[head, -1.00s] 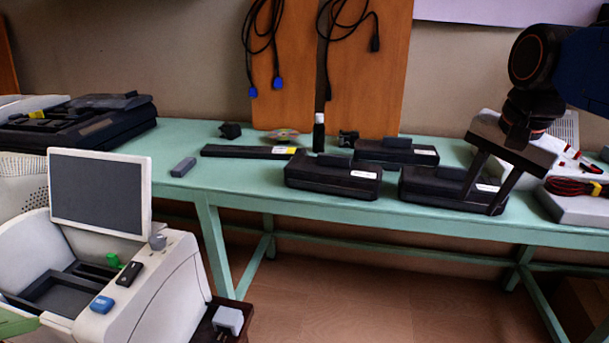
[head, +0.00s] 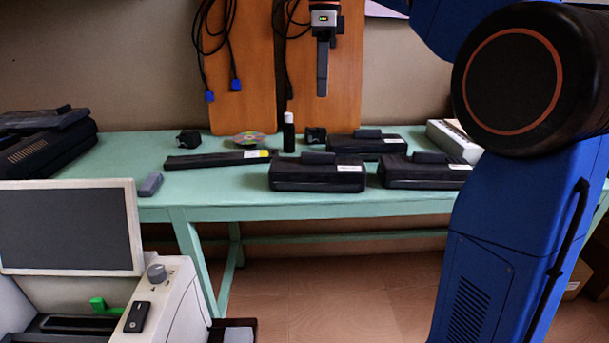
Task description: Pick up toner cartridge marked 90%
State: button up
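Three black toner cartridges with small white labels lie on the green table: one at front centre (head: 318,180), one at front right (head: 424,176) and one behind them (head: 367,147). A long flat black unit (head: 215,161) with a white and yellow label lies to their left. The labels are too small to read, so I cannot tell which is marked 90%. My gripper (head: 322,85) points down, high above the table against the wooden board. I see it edge-on, so its finger gap is hidden. No object shows in it.
My blue arm hides the table's right end. A black bottle with a white cap (head: 289,133), a disc (head: 250,138) and small dark parts stand behind the cartridges. A grey block (head: 150,185) lies at the left. A white machine with a screen (head: 68,228) fills the lower left.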

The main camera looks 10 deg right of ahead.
send_over(320, 153)
notch_tip(320, 153, down, 12)
jog(key=shift+w+r, duration=0.15)
jog(key=shift+r, duration=0.05)
jog(key=shift+w+a+f, duration=0.1)
jog(key=shift+f, duration=1.35)
jog(key=shift+a+f, duration=0.1)
jog(key=shift+f, duration=1.3)
grip_shut()
jog(key=shift+r, duration=0.1)
